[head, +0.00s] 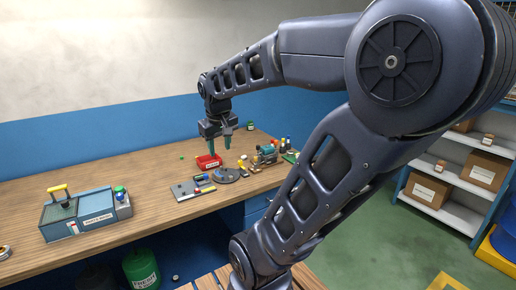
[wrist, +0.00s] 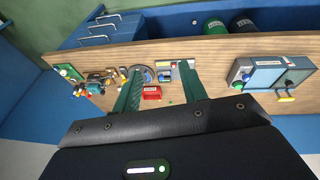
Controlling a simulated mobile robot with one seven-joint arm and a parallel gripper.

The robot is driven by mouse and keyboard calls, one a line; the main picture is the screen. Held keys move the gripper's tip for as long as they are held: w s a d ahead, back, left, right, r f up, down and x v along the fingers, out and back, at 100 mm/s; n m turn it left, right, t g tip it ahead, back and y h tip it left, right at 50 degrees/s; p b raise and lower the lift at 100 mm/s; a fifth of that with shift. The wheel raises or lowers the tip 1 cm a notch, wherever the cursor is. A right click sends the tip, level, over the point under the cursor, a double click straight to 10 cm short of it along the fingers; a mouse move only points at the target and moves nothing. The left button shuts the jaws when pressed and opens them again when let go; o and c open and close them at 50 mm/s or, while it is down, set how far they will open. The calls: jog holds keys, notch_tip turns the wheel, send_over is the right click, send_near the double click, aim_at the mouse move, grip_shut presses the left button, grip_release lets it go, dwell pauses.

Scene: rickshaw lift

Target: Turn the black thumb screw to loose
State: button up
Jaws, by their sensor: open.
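My gripper (head: 220,150) is open and empty above the wooden workbench, near a red bin. Its two green fingers stand apart, and they also show in the wrist view (wrist: 161,75). I cannot pick out the black thumb screw for certain in either view; the parts on the bench are too small. A dark round disc-like part (head: 227,175) lies in front of the red bin, beside a grey plate (head: 184,191) with small coloured parts. In the wrist view the disc-like part is partly hidden behind the left finger.
The red bin (head: 208,162) sits below my gripper. A small machine (head: 266,154) and several bottles stand to its right. A blue-grey parts washer (head: 76,216) stands at the left of the workbench (head: 150,170). The bench between washer and plate is clear.

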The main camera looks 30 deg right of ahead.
jog(key=w+d+f+n+g+h, duration=0.25)
jog(key=w+d, duration=0.55)
jog(key=w, duration=0.4)
jog(key=n+g+h, duration=0.6)
jog(key=n+h, duration=0.1)
jog(key=h, duration=0.2)
send_near(258, 146)
jog(key=s+a+r, duration=0.6)
jog(key=s, duration=0.3)
jog(key=w+d+f+n+h, duration=0.4)
jog(key=w+f+h, duration=0.1)
jog(key=w+f, duration=0.45)
jog(key=shift+t, duration=0.35)
jog(key=x, duration=1.1)
jog(key=shift+s+d+f, duration=0.1)
jog(key=shift+s+f, duration=0.2)
jog(key=shift+s, duration=0.15)
jog(key=shift+c, duration=0.4)
grip_shut()
jog(key=shift+n, duration=0.25)
